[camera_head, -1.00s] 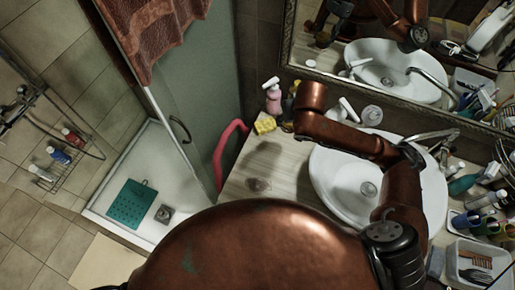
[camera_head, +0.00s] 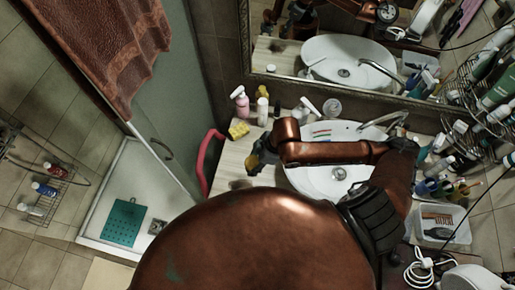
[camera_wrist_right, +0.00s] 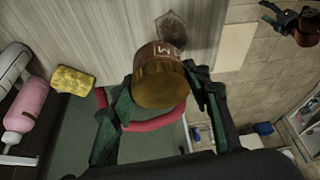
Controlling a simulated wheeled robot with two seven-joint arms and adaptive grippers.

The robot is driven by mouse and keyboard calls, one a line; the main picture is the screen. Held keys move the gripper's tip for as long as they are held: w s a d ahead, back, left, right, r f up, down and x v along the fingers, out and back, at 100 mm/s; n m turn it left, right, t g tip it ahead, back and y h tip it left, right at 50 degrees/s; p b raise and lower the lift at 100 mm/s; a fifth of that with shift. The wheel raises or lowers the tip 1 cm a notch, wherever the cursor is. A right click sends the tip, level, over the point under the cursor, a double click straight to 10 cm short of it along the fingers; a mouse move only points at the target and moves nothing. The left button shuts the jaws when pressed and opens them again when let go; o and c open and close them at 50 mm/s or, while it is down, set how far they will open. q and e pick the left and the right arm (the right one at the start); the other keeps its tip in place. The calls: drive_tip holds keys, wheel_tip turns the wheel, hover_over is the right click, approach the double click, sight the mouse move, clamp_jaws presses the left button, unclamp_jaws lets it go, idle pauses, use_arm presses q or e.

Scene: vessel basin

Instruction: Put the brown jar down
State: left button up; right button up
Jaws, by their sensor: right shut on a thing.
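The brown jar (camera_wrist_right: 160,78), with a darker reddish lid or band and pale lettering, is between the fingers of my right gripper (camera_wrist_right: 163,95) in the right wrist view. The fingers are shut on its sides. In the head view my right gripper (camera_head: 259,158) is over the wooden counter (camera_head: 232,158), left of the sink; the jar is mostly hidden there. I cannot tell whether the jar touches the counter. A dark gripper, likely my left one (camera_wrist_right: 283,18), shows small at the upper right of the wrist view; its jaws are unclear.
A yellow sponge (camera_head: 239,130), a pink bottle (camera_head: 241,103) and a white bottle (camera_head: 262,112) stand at the back of the counter. The white sink (camera_head: 325,182) is to the right. A patch of counter near the front is bare.

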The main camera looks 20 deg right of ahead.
drive_tip(key=w+d+f+b, duration=0.1)
drive_tip(key=b, duration=0.3)
drive_tip(key=shift+w+f, duration=0.35)
drive_tip(key=w+d+f, duration=0.2)
drive_tip(key=w, duration=0.1)
drive_tip(key=w+d+f, duration=0.1)
drive_tip(key=w+f, duration=0.1)
drive_tip(key=w, duration=0.1)
drive_tip(key=w+d+f, duration=0.2)
drive_tip(key=w, duration=0.1)
drive_tip(key=shift+d+f+p, duration=0.3)
drive_tip(key=shift+f+p, duration=0.1)
drive_tip(key=shift+w+d+f, duration=0.25)
drive_tip(key=shift+w+f, duration=0.25)
drive_tip(key=shift+f, duration=0.15)
drive_tip(key=shift+d+f, duration=0.1)
drive_tip(key=shift+f, duration=1.55)
drive_tip(key=shift+f, duration=0.1)
drive_tip(key=o, duration=1.4)
